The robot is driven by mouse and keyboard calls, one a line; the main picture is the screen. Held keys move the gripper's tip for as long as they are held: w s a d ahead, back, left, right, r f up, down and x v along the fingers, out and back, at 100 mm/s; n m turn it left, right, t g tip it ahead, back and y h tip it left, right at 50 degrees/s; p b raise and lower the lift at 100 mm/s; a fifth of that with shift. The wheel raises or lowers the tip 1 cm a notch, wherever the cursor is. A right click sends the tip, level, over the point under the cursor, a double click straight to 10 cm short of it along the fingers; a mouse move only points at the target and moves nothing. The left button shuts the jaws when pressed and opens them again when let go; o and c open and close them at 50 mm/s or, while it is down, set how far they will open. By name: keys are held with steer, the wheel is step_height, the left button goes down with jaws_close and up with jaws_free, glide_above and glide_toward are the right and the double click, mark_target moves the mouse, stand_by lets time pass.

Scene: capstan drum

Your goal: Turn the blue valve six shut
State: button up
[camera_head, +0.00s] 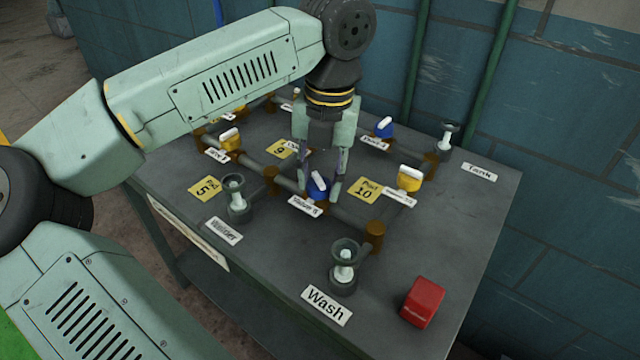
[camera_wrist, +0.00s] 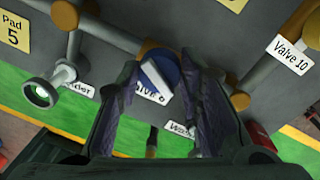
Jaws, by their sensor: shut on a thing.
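Blue valve six (camera_head: 318,190) sits on the pipe near the middle of the bench, with a white bar across its round blue cap. Its label (camera_head: 305,205) lies just in front of it. My gripper (camera_head: 321,182) points down over the valve, with one finger on each side of it, and is shut on it. In the wrist view the blue cap (camera_wrist: 166,66) and its diagonal white bar show between the dark finger pads. The valve's lower body is partly hidden, and I cannot tell where the fingers touch.
A yellow valve (camera_head: 410,179) stands close at right, by the Pad 10 card (camera_head: 367,190). Another blue valve (camera_head: 384,128) is behind. Fittings stand at front left (camera_head: 237,202) and front (camera_head: 344,270). A red block (camera_head: 424,302) is at front right. The right bench edge is mostly clear.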

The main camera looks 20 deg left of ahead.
mark_target(321, 182)
steer(key=m+b, duration=0.2)
steer(key=m, duration=0.4)
steer(key=shift+b, duration=0.3)
steer(key=m+b, duration=0.1)
steer(key=m, duration=0.4)
steer(key=shift+s+m+t, duration=0.1)
steer(key=shift+m+t, duration=0.2)
steer(key=shift+m, duration=0.1)
steer(key=o, duration=1.2)
steer(key=shift+c, duration=0.2)
steer(key=r, duration=0.7)
steer(key=shift+s+d+r, duration=0.15)
steer(key=shift+s+r, duration=0.1)
steer(key=shift+r, duration=0.05)
